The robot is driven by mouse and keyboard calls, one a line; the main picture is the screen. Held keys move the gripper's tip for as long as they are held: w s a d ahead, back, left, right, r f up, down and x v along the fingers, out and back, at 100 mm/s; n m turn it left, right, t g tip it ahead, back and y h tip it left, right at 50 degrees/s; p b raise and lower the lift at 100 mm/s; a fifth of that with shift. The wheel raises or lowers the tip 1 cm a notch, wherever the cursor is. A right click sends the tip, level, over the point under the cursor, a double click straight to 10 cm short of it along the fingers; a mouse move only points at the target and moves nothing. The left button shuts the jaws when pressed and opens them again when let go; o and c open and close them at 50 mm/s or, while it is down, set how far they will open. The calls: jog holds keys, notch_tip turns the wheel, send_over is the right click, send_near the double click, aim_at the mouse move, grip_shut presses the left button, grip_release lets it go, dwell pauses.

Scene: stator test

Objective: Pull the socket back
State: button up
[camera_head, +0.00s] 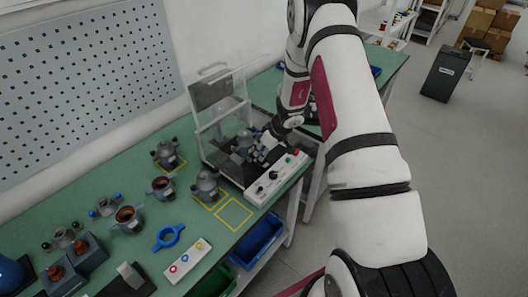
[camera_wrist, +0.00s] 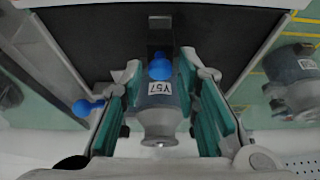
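A grey, cylinder-shaped part labelled "Y57" (camera_wrist: 160,110) stands between the two teal finger pads of my gripper (camera_wrist: 159,82) in the wrist view. A blue ball (camera_wrist: 159,67) shows at its far end, between the fingertips. A second blue knob (camera_wrist: 86,106) is left of the fingers. I cannot tell whether the pads touch the part. In the head view my gripper (camera_head: 268,142) is inside the test stand, next to the grey part (camera_head: 244,141) there. No piece can be clearly made out as the socket.
The test stand has a raised clear cover (camera_head: 222,95) and a white control panel (camera_head: 276,179) in front. Several grey stators, one (camera_head: 206,186) beside the stand, are on the green table (camera_head: 140,165). A blue ring tool (camera_head: 168,237) and a button box (camera_head: 187,260) lie nearer. A blue bin (camera_head: 258,240) is below.

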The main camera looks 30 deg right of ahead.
jog(key=shift+p+v, duration=0.8)
jog(key=shift+v, duration=2.05)
